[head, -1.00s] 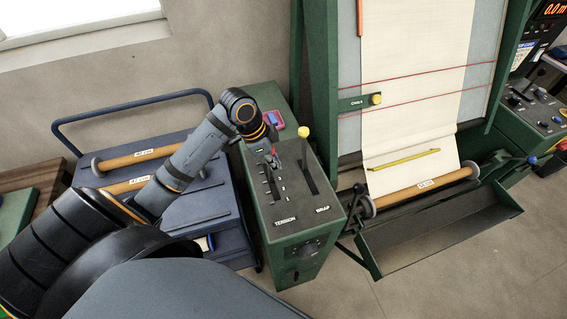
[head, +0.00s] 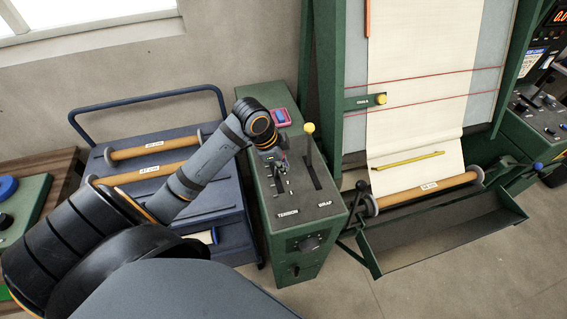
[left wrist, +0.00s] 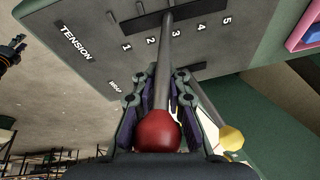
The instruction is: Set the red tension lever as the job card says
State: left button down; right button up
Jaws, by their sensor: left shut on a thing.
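The red tension lever knob (left wrist: 158,132) sits between the fingers of my left gripper (left wrist: 160,105) in the left wrist view. The gripper is shut on it, with fingers on both sides. The lever's grey shaft (left wrist: 167,50) runs to the slot close to the printed 3; its exact setting is hard to tell. In the head view my left gripper (head: 279,163) is over the tension slot of the green control box (head: 310,232) and hides most of the lever. I cannot make out a readable job card.
The wrap lever with a yellow knob (head: 309,128) stands close to the right of my left gripper. The loom frame (head: 325,80) with cream cloth (head: 415,100) is further right. A blue cart (head: 225,205) with wooden rollers stands left of the box.

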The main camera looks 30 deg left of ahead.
pick_arm(q)
jog(key=c, duration=1.7)
grip_release()
jog(key=shift+s+f, duration=0.15)
jog(key=shift+s, duration=0.05)
jog(key=o, duration=0.3)
jog(key=shift+s, duration=0.1)
jog(key=shift+o, duration=0.2)
jog(key=shift+r, duration=0.2)
jog(key=v, duration=0.6)
jog(key=shift+a+f, duration=0.1)
jog(key=shift+a, duration=0.1)
jog(key=shift+v, duration=0.75)
jog(key=shift+d, duration=0.2)
